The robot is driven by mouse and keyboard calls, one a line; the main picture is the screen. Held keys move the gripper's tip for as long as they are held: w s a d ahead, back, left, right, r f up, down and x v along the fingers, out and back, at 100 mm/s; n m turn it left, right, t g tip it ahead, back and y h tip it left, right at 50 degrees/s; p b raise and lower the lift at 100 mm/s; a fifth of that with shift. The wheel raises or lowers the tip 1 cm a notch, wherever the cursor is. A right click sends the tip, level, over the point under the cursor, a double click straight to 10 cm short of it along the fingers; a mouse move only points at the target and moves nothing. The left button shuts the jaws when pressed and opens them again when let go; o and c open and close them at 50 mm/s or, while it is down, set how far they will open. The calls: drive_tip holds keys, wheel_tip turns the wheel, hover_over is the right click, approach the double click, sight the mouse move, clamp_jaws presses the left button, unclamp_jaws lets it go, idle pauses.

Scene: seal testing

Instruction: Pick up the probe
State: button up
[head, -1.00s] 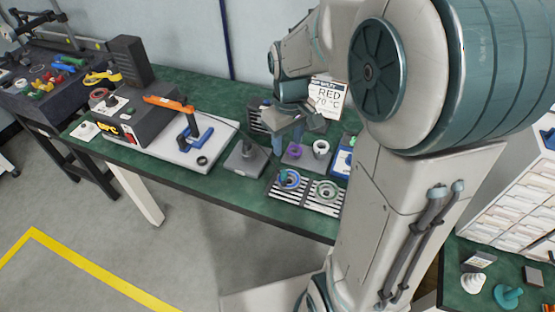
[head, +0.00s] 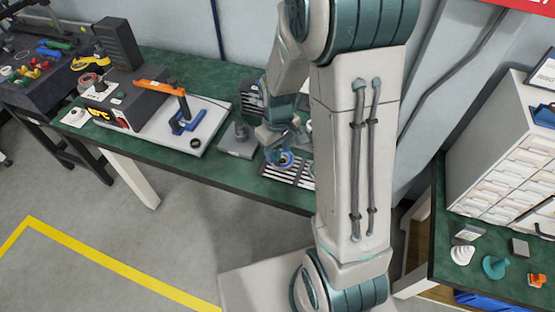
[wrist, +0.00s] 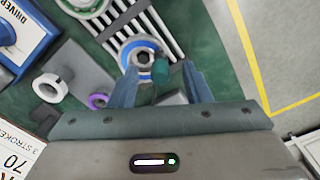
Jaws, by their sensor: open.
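A small teal piece (wrist: 160,70), which looks like the probe, shows between my fingers in the wrist view. It overlaps the edge of a blue ring (wrist: 142,50) on a slatted plate; I cannot tell how they touch. The blue ring (head: 283,160) also shows in the head view. My gripper (wrist: 163,80) is open, with one blue-grey finger on each side of the teal piece; contact is not visible. In the head view my gripper (head: 280,138) is low over the bench, just above the blue ring, and partly hides that area.
A grey block with a post (head: 238,140) stands just left of my gripper. A white base (head: 190,137) with an orange-handled lever is farther left. The wrist view shows a purple ring (wrist: 98,101), a white cup (wrist: 48,87) and a blue driver box (wrist: 22,35) nearby.

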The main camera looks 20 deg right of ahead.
drive_tip(key=shift+f, duration=1.15)
clamp_jaws()
drive_tip(key=shift+r, duration=0.1)
drive_tip(key=shift+r, duration=0.35)
wheel_tip(320, 180, up, 4)
drive_tip(key=shift+s+f+b, duration=0.1)
drive_tip(key=shift+f+b, duration=0.15)
drive_tip(key=shift+b, duration=0.15)
drive_tip(key=s+d+r, duration=0.1)
drive_tip(key=s+r, duration=0.2)
drive_tip(key=s, duration=0.2)
drive_tip(key=s+d+r+b, duration=0.1)
drive_tip(key=s+d+r, duration=0.1)
drive_tip(key=s, duration=0.4)
drive_tip(key=shift+d+r, duration=0.25)
drive_tip(key=shift+r, duration=0.6)
